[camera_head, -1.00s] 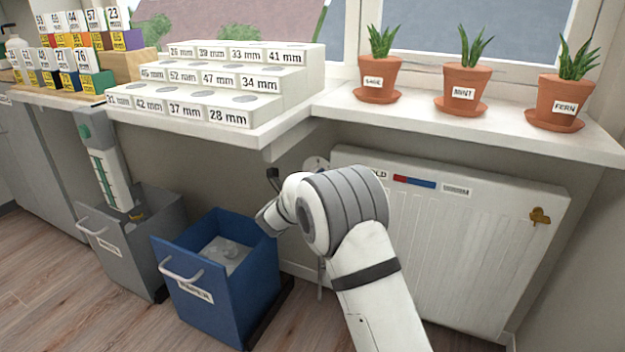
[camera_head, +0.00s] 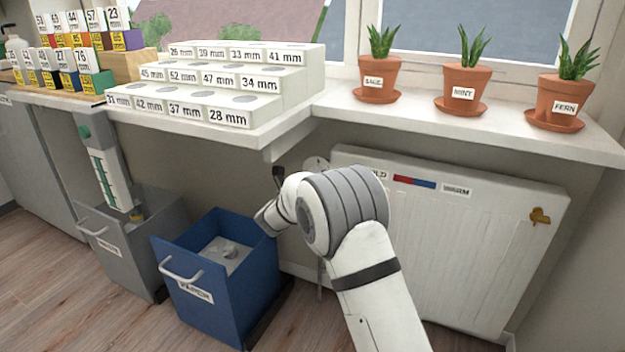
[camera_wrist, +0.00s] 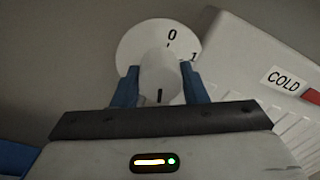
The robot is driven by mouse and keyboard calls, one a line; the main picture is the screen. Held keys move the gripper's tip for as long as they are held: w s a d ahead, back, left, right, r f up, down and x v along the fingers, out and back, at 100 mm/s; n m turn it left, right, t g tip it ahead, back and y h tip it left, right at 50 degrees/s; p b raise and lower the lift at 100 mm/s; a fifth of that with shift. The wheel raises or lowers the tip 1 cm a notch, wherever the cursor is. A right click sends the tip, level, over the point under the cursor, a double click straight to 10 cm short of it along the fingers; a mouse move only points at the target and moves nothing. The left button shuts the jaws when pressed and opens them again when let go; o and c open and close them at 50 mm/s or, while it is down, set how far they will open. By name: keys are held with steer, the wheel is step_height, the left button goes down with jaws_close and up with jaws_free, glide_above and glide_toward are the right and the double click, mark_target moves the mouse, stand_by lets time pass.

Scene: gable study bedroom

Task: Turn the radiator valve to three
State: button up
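The radiator valve (camera_wrist: 160,72) is a white round knob in front of a pale dial disc (camera_wrist: 128,48). The disc shows 0 at the top and 1 to its right; other numbers are hidden. A short black mark is on the knob's lower part. My gripper (camera_wrist: 160,85) has one blue finger on each side of the knob, very close to it; whether both press on it is unclear. In the head view the disc (camera_head: 316,164) shows partly above my arm, left of the radiator (camera_head: 470,240); the knob and fingertips cannot be made out there.
A COLD label (camera_wrist: 287,81) is right of the valve, on the radiator. The window sill (camera_head: 510,130) with potted plants overhangs the radiator. A stepped white block stand (camera_head: 215,85) is on the worktop at left. Open blue (camera_head: 225,300) and grey (camera_head: 130,260) drawers stand below.

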steer(key=o, duration=0.5)
steer(key=shift+c, duration=0.2)
steer(key=p+v, duration=0.2)
steer(key=v, duration=0.6)
steer(key=shift+f, duration=0.15)
